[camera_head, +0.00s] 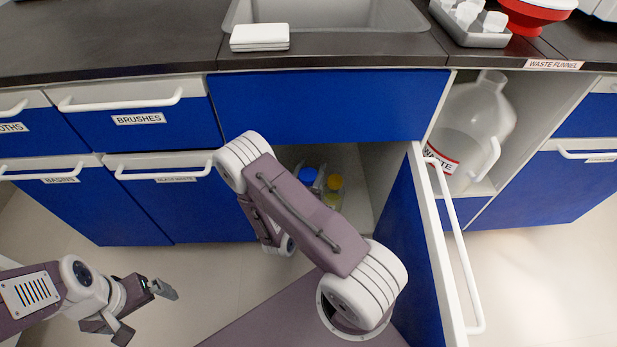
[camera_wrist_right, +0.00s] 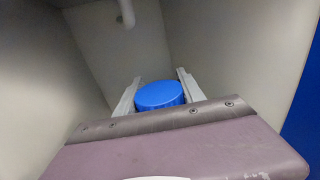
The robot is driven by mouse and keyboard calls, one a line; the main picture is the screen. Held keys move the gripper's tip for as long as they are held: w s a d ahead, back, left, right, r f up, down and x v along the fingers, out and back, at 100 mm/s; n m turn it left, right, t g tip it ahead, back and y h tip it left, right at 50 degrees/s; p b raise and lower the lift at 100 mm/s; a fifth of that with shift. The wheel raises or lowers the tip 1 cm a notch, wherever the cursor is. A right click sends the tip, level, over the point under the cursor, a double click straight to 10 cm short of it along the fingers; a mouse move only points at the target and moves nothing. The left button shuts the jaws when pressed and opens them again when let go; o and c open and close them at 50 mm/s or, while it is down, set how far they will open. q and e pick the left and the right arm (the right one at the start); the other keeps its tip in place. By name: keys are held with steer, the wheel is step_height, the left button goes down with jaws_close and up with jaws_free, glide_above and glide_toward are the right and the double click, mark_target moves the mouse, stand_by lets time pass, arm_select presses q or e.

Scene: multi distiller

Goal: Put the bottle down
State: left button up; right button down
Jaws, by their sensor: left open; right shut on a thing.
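In the right wrist view, a bottle's round blue cap (camera_wrist_right: 160,95) sits between the two grey fingers of my right gripper (camera_wrist_right: 158,90), which is shut on the bottle. The body below the cap is hidden by my wrist. In the head view, my right arm reaches into the open cabinet under the sink, and its gripper is hidden behind the arm. My left gripper (camera_head: 147,311) is open and empty at the lower left, above the floor.
The open cabinet door (camera_head: 402,240) with a white handle stands right of my right arm. Cabinet walls are close around the right gripper, with a white pipe (camera_wrist_right: 126,12) above. A large waste jug (camera_head: 478,125) stands in the niche at right. The floor near my left gripper is clear.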

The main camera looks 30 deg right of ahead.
steer(key=w+d+f+b, duration=0.1)
steer(key=w+f+b, duration=0.9)
steer(key=w+b, duration=0.1)
steer(key=shift+f, duration=0.4)
steer(key=c, duration=0.7)
jaws_free()
